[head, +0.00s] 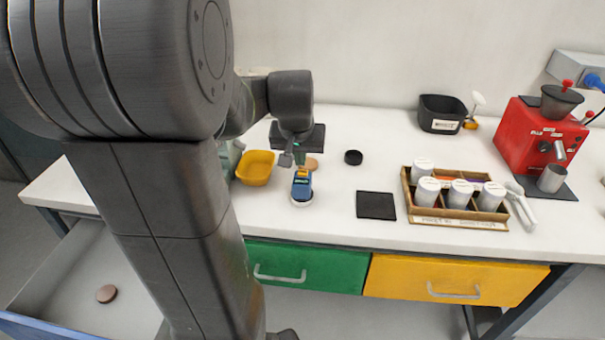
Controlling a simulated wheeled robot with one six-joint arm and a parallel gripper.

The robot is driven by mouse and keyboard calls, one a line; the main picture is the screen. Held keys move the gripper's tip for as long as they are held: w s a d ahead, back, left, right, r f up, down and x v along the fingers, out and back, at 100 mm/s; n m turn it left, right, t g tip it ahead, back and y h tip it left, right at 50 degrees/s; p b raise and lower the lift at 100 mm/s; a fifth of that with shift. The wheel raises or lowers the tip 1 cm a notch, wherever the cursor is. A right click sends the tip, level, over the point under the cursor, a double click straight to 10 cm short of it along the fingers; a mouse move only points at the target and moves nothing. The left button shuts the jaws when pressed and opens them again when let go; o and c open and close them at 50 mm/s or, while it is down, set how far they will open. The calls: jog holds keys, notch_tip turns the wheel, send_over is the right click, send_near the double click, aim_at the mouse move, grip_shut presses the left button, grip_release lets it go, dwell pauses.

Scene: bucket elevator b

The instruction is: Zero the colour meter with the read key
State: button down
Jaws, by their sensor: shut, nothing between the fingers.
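The colour meter (302,187) is a small blue device with a yellow part at its far end and a round white piece at its near end. It stands on the white bench near the front edge. My gripper (299,158) points down over the far end of the meter and is shut with nothing in it. Its fingertips are small and partly dark, and I cannot tell whether they touch the meter. The read key is too small to make out. A tan disc (312,164) lies just behind the meter, partly hidden.
A yellow bowl (256,167) stands close left of the meter. A black round lid (353,157) and a dark square mat (376,205) lie to the right. Further right are a wooden rack (455,218) with white canisters and a red grinder (535,135). An open drawer (60,285) is lower left.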

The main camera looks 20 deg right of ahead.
jog(key=w+a+r+m+y+p, duration=0.1)
jog(key=w+a+y+p, duration=0.1)
jog(key=a, duration=1.1)
jog(key=w+a+r+m+g+y+p, duration=0.1)
jog(key=a+y, duration=0.4)
jog(key=a, duration=0.7)
jog(key=w+a+r+m+y+p, duration=0.2)
jog(key=w+a+m+y+p, duration=0.1)
jog(key=a, duration=1)
jog(key=w+y, duration=0.1)
jog(key=w, duration=0.1)
jog(key=shift+w+a+r+g+p, duration=0.15)
jog(key=shift+w+a+g+p, duration=0.15)
jog(key=shift+w+p, duration=0.05)
jog(key=shift+d+m, duration=0.1)
jog(key=shift+m, duration=0.2)
